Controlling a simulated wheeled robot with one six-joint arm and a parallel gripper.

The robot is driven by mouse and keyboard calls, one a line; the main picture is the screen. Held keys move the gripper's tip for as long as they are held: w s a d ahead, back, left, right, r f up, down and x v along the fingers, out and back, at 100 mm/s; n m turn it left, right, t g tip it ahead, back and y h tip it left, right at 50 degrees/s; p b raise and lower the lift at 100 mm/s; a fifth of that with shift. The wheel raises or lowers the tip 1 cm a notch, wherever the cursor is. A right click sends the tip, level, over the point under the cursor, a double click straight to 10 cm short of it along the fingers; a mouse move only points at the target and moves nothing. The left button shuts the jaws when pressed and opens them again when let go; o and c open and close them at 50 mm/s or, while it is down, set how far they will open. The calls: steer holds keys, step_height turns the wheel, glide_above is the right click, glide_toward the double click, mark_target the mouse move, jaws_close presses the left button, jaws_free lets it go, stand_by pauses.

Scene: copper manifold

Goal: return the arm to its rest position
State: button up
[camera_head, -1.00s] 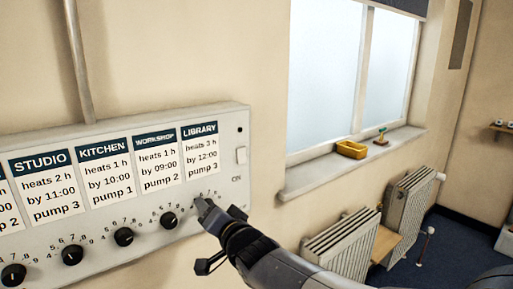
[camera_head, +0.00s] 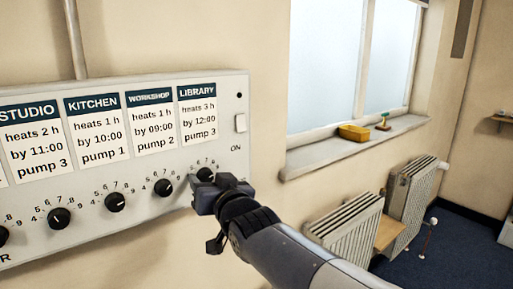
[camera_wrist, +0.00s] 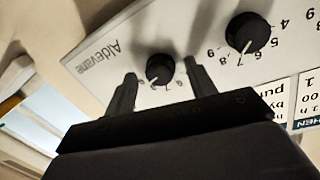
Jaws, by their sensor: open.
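My gripper (camera_head: 208,188) is in front of the panel, just below the rightmost knob (camera_head: 205,174), under the LIBRARY card (camera_head: 198,112). In the wrist view my gripper (camera_wrist: 160,84) shows two fingers apart with nothing held between them. A black knob (camera_wrist: 160,68) shows beyond the gap between them, and a second knob (camera_wrist: 247,33) is to the right. Whether the fingers touch the panel is not clear. My forearm reaches in from the lower right.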

steer(key=shift+n, duration=1.4)
